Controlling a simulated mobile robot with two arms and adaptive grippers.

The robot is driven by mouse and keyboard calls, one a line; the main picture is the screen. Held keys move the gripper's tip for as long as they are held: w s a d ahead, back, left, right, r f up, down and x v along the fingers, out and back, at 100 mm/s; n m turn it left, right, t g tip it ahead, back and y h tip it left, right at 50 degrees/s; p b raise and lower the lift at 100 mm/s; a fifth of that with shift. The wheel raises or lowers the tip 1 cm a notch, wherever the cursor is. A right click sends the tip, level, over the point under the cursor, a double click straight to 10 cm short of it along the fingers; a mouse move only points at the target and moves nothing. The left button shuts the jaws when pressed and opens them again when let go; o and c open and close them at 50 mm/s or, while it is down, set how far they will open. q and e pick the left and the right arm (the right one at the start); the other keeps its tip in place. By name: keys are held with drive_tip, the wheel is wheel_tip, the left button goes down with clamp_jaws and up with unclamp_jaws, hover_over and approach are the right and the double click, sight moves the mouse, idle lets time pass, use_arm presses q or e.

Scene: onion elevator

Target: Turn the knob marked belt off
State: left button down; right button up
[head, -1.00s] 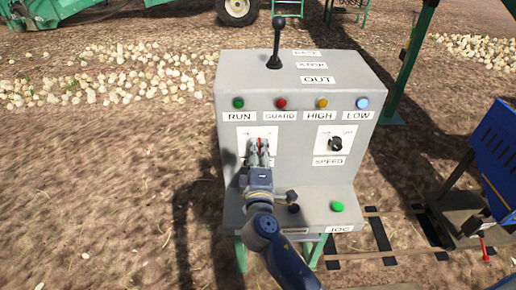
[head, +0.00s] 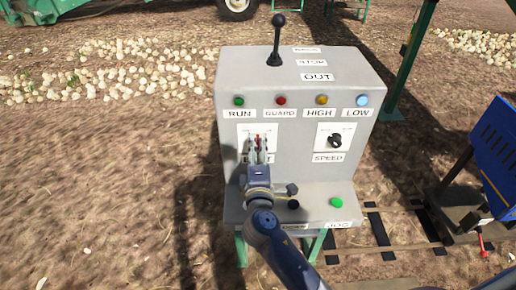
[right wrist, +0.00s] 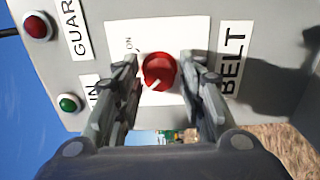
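The red belt knob (right wrist: 158,72) sits on a white plate (right wrist: 185,35) on the grey control box (head: 300,165). The word BELT (right wrist: 231,60) is beside it in the right wrist view. A small ON mark shows on the plate above the left finger; the matching mark for off is not visible. The knob's pale line points to the lower left in that view. My right gripper (right wrist: 160,75) is open, with one finger on each side of the knob and small gaps visible. In the head view, my right gripper (head: 258,153) covers most of the plate. My left gripper is out of view.
A black SPEED knob (head: 335,141) is right of the belt plate. A tall black lever (head: 277,40) stands on top. Lamps line the upper front. A green button (head: 336,202) and a dark button (head: 293,204) are on the lower ledge beside my arm.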

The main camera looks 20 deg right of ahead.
idle(0.3)
drive_tip(key=v, duration=1.2)
